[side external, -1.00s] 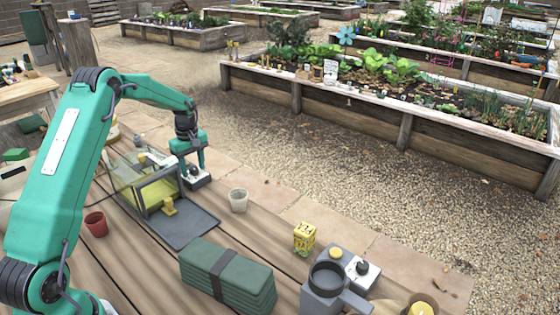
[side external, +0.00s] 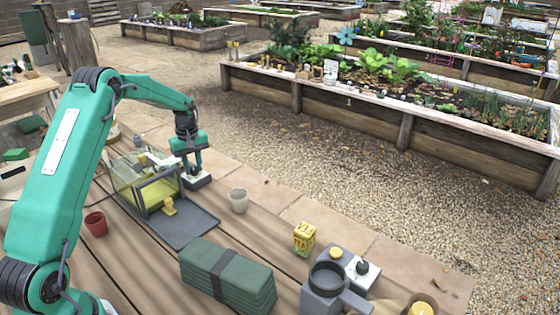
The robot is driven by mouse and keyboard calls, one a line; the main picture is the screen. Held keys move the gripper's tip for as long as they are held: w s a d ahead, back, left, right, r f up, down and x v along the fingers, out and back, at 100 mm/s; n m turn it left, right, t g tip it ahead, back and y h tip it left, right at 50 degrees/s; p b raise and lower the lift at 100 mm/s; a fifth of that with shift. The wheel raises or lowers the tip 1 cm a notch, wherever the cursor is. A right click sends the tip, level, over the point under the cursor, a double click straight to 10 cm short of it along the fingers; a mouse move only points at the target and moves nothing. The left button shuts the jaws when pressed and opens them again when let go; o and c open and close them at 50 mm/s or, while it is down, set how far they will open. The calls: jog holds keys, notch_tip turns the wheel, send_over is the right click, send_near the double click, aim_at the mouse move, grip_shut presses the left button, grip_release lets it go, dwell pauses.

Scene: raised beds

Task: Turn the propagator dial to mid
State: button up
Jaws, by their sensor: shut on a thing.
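The propagator (side external: 150,190) is a clear-sided box with a yellow inside, on the wooden table left of centre. Beside its right end is a small dark control box with a pale top (side external: 199,181). My gripper (side external: 194,172) points down over this box and is shut on the dial there. The dial is mostly hidden by the fingers, so its pointer and marks cannot be read.
A pale pot (side external: 238,201) stands just right of the control box. A dark mat (side external: 190,230), a green strapped bundle (side external: 228,275), a yellow box (side external: 304,238) and a grey appliance with its own knob (side external: 330,290) lie nearer the front. A red pot (side external: 96,224) is at left.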

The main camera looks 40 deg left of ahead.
aim_at(194, 168)
jog(key=m, duration=0.6)
jog(key=shift+r, duration=0.1)
jog(key=m, duration=0.5)
jog(key=shift+w+m, duration=0.1)
jog(key=shift+m, duration=0.2)
jog(key=o, duration=1)
jog(key=shift+r, duration=3.9)
